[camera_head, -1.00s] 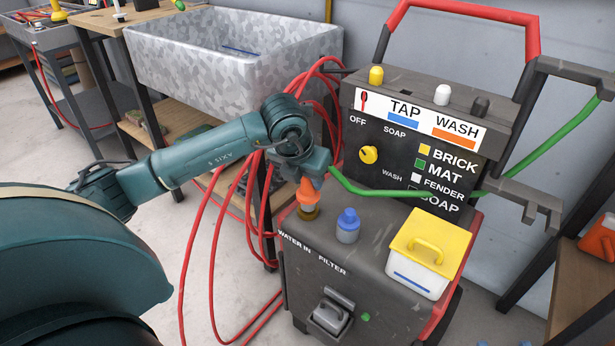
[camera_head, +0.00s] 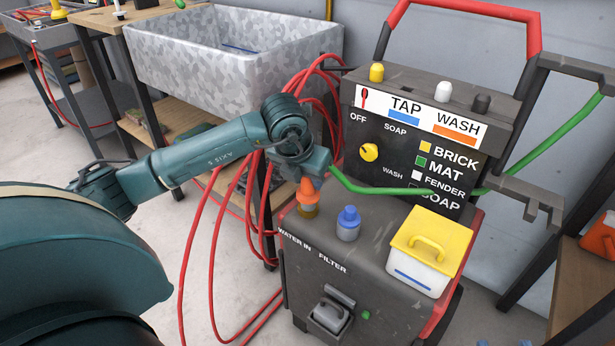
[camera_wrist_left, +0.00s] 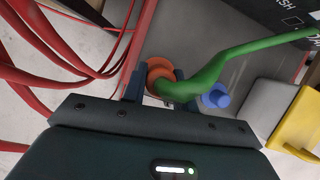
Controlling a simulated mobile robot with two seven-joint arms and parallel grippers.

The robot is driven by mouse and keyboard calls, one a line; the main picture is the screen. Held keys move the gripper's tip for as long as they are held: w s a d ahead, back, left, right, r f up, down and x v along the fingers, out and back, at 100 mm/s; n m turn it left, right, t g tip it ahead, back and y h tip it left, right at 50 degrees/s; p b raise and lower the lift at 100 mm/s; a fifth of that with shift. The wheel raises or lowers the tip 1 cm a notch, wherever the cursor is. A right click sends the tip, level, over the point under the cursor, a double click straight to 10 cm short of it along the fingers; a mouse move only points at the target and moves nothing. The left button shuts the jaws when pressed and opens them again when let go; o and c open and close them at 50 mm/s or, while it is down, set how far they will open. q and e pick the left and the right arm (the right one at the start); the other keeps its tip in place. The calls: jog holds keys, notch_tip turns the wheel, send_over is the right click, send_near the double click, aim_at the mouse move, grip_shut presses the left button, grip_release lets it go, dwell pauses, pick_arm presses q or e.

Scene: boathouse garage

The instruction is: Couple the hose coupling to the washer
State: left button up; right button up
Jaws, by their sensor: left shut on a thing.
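The orange hose coupling (camera_head: 307,192) sits upright at the brass-coloured WATER IN inlet (camera_head: 308,211) on the washer (camera_head: 375,243). They appear to touch, but I cannot tell whether the coupling is fully seated. My left gripper (camera_head: 308,178) is above the inlet, shut on the coupling. In the left wrist view the coupling (camera_wrist_left: 160,72) is between the two fingers, with the green hose (camera_wrist_left: 215,70) bending away from it to the right. The inlet is hidden there below the coupling. My right gripper is not in view.
A blue filter cap (camera_head: 348,224) stands just right of the inlet. A yellow-lidded white container (camera_head: 418,279) is on the washer's right side. Red hoses (camera_head: 213,250) hang left of the washer, near a metal basin (camera_head: 240,60). The green hose crosses the panel front.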

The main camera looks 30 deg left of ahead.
pick_arm(q)
jog(key=shift+f, duration=0.25)
pick_arm(e)
jog(key=shift+f, duration=0.15)
pick_arm(q)
jog(key=o, duration=1.2)
jog(key=shift+c, duration=0.2)
jog(key=p+v, duration=0.1)
jog(key=v, duration=0.4)
jog(key=shift+r+p, duration=0.35)
jog(key=shift+p, duration=0.05)
jog(key=p+v, duration=0.1)
jog(key=v, duration=0.6)
jog(key=shift+s+r+p, duration=0.2)
jog(key=shift+s+p, duration=0.05)
jog(key=shift+p, duration=0.1)
pick_arm(e)
jog(key=shift+w+d+r+m+g+h, duration=0.2)
jog(key=shift+d+m+g+h, duration=0.1)
jog(key=shift+h, duration=0.2)
jog(key=shift+w+d+r+m+g+h, duration=0.15)
jog(key=shift+d+m+g+h, duration=0.15)
jog(key=shift+h, duration=0.2)
jog(key=shift+s, duration=0.1)
